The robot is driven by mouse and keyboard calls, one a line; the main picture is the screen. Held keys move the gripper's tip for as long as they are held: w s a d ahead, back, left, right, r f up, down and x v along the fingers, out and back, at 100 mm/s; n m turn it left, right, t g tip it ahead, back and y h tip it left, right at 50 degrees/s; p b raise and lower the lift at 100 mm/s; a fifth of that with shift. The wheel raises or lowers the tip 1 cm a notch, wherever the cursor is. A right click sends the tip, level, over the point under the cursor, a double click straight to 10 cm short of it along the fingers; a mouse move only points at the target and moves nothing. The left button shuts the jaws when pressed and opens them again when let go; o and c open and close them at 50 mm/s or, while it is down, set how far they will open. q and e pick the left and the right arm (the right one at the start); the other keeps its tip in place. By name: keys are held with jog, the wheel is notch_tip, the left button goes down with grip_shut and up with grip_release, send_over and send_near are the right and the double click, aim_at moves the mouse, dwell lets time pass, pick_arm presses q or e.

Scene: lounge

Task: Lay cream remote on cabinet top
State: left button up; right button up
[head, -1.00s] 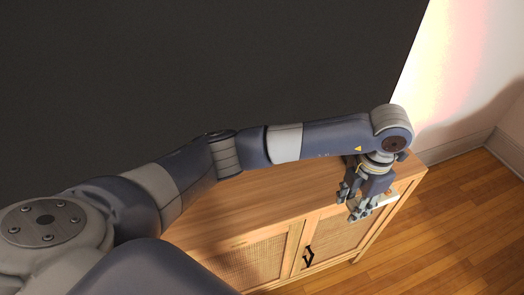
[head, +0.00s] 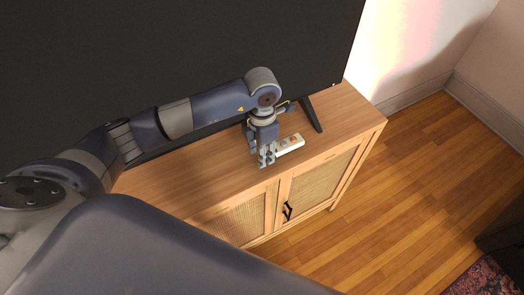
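The cream remote (head: 291,145) shows just right of my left gripper (head: 266,160), over the cabinet top (head: 190,180), with its near end at the fingers. My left gripper points down and appears shut on that end; the fingers hide part of the remote. I cannot tell whether the remote touches the wood or hangs slightly above it. The cabinet is light wood with woven door panels and a dark handle. My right gripper is out of view.
A large dark television (head: 170,60) stands along the back of the cabinet; its foot (head: 312,114) is close behind the remote. Wooden floor (head: 420,170) lies to the right, with a dark object (head: 505,235) and patterned rug (head: 485,280).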

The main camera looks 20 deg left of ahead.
pick_arm(q)
jog(key=shift+f, duration=0.85)
jog(key=o, duration=1.1)
jog(key=shift+r, duration=0.15)
